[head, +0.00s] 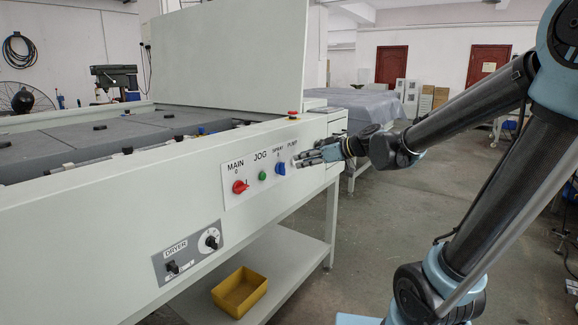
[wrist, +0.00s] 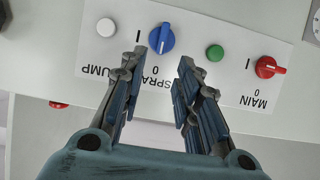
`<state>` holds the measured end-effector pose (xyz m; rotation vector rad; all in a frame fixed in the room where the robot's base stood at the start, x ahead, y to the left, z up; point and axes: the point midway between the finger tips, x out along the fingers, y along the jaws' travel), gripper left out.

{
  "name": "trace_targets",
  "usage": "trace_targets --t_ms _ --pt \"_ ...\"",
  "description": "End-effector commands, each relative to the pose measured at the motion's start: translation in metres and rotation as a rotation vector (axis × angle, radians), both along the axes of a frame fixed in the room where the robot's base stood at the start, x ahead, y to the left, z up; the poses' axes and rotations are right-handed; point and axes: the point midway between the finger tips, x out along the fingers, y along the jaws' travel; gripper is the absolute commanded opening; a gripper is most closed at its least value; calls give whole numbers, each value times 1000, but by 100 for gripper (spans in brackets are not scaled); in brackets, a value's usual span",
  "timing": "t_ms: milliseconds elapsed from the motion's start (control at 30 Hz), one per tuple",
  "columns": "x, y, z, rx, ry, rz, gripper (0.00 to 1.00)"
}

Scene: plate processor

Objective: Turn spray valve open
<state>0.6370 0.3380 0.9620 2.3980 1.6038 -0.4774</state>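The spray valve is a blue rotary knob (head: 281,168) under the SPRAY label on the white control panel of the machine's side. In the wrist view the blue knob (wrist: 162,38) shows near the top, its grip roughly in line with the 0 mark. My gripper (head: 304,158) is in front of the panel's right end, right of the knob in the head view, and hides part of the PUMP area. In the wrist view my gripper (wrist: 163,60) is open and empty, with the knob ahead of and roughly between its fingertips. Contact does not show.
A green JOG button (head: 262,176) and a red MAIN knob (head: 240,187) sit left of the blue knob. A white button (wrist: 106,27) shows in the wrist view. A red stop button (head: 294,114) tops the machine's edge. A yellow bin (head: 240,291) stands below.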

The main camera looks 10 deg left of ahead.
Motion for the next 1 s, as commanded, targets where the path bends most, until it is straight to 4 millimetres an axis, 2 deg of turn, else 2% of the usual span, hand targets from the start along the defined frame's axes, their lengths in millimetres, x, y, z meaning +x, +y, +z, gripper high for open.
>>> trace_targets --t_ms 600,1000 --pt "24 58 -26 0 0 1 30" --pt "28 67 -30 1 0 -1 30"
